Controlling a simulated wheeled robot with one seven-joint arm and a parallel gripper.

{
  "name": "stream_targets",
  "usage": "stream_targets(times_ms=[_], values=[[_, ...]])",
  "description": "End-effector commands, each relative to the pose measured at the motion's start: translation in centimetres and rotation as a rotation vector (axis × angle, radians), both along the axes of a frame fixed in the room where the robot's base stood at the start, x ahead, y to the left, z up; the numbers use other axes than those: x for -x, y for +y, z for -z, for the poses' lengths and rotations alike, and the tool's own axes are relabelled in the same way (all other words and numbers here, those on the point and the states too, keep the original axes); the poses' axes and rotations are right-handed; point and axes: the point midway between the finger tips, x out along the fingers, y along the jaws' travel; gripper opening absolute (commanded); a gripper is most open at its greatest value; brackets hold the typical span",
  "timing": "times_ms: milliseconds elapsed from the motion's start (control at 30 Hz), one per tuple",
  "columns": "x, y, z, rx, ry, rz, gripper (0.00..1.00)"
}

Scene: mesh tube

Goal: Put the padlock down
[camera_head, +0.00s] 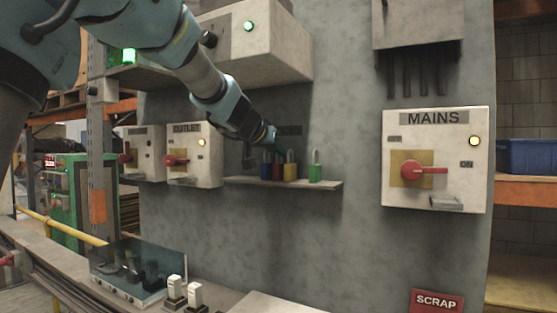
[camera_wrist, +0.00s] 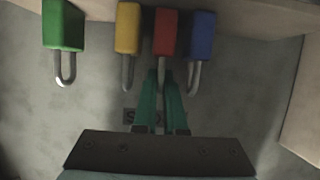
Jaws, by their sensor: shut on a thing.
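The red padlock (camera_head: 277,172) stands upright on or just above a narrow wall shelf, between a blue padlock (camera_head: 266,169) and a yellow padlock (camera_head: 290,169). My gripper (camera_head: 274,146) reaches in from the upper left. In the wrist view, my green fingers (camera_wrist: 162,78) are closed around the shackle of the red padlock (camera_wrist: 165,34). The fingers partly hide the shackle. I cannot tell for sure whether its base touches the shelf.
The shelf (camera_head: 328,184) also holds a green padlock (camera_head: 315,172) on the right, with a gap beside the yellow one. A MAINS switch box (camera_head: 438,190) is further right. An OUTLET box (camera_head: 194,155) is left, and a grey cabinet (camera_head: 262,50) overhangs above.

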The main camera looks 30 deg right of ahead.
Motion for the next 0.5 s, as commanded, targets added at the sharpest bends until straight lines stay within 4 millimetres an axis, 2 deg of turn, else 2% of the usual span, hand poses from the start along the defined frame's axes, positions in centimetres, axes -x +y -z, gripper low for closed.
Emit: stream_targets(times_ms=[300, 333, 400, 500], values=[[0.01, 0.01, 0.14, 0.000, -0.001, 0.000, 0.00], [0.01, 0.01, 0.08, 0.000, -0.001, 0.000, 0.12], [0.03, 0.01, 0.07, 0.000, -0.001, 0.000, 0.20], [0.02, 0.00, 0.07, 0.000, -0.001, 0.000, 0.21]])
